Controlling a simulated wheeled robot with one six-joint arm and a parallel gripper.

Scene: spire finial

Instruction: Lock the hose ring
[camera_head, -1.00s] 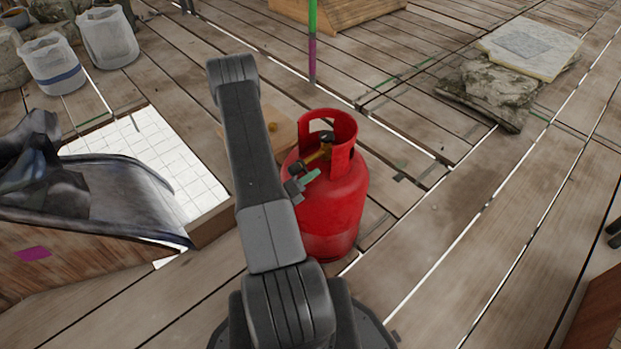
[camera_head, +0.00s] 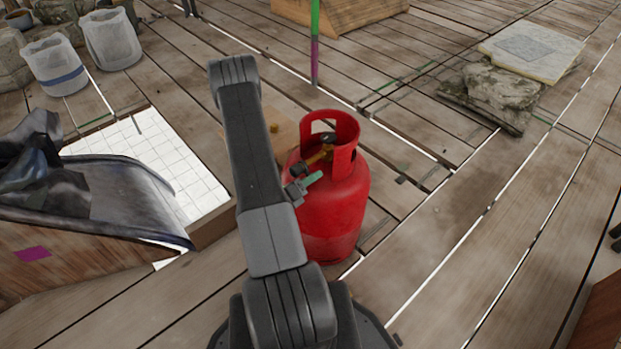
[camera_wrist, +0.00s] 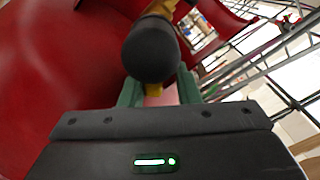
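The red gas cylinder (camera_head: 342,205) stands upright on the planks, with a cut-out collar around its brass valve (camera_head: 318,156). A dark round part, likely the hose ring (camera_head: 298,169), sits at the valve's near end. It also shows in the wrist view as a black rounded knob (camera_wrist: 150,50). My gripper (camera_wrist: 160,88) has green fingers, apart on either side of the knob's lower edge. The knob hides part of the fingers, so I cannot tell whether they touch it. In the head view one green finger (camera_head: 313,179) shows beside the cylinder's collar.
A wooden block (camera_head: 278,140) lies behind the cylinder. A green and purple pole (camera_head: 315,45) stands further back. A dark sheet (camera_head: 115,195) and white grid panel (camera_head: 165,170) are at left. Stones with a pale slab (camera_head: 530,47) lie at right. Planks right of the cylinder are clear.

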